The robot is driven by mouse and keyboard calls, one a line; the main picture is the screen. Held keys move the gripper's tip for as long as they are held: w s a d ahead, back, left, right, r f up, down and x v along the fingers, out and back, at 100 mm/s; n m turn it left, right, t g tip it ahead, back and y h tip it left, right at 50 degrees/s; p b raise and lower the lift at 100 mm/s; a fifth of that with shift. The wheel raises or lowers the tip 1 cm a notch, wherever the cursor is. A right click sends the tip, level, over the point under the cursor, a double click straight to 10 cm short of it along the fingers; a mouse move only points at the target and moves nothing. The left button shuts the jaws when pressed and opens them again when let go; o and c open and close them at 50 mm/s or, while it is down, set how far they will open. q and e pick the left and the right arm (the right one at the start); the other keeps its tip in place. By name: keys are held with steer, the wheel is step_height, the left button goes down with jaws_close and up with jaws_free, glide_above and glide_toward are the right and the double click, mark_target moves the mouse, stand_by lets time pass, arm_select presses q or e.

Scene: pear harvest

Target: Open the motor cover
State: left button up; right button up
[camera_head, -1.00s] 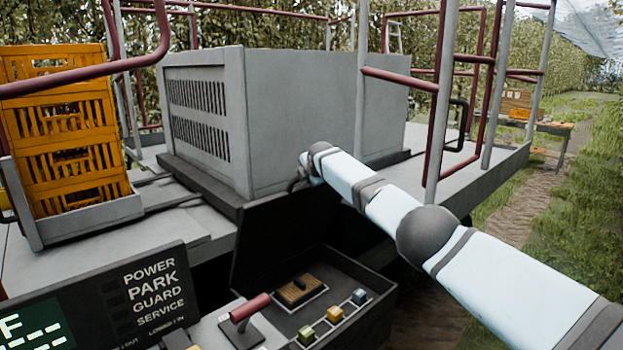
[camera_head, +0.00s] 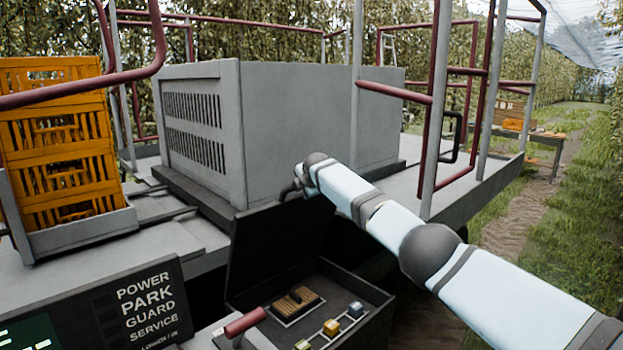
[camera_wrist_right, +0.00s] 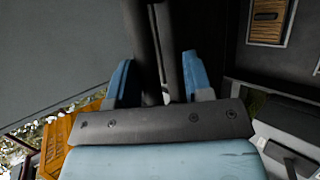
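A large grey louvred housing (camera_head: 290,125) stands closed on the platform. In front of it a dark lid (camera_head: 275,240) stands raised at the back of an open dark box (camera_head: 375,318). No label shows which of these is the motor cover. My right gripper (camera_head: 290,190) is at the lid's top edge, close to the housing's lower front. In the right wrist view, dark bars (camera_wrist_right: 158,50) run between its blue finger parts; I cannot tell whether they are its fingertips or a held edge. My left gripper is not in view.
The box holds a wooden-topped panel (camera_head: 293,303) and small coloured blocks. A red-handled lever (camera_head: 245,322) and a POWER/PARK sign panel (camera_head: 145,305) are in front. Orange crates (camera_head: 60,140) stand left. Red rails (camera_head: 395,92) border the platform. Grass lies right.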

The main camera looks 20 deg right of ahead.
steer(key=b+v, duration=0.2)
steer(key=v, duration=1.1)
steer(key=shift+c, duration=0.2)
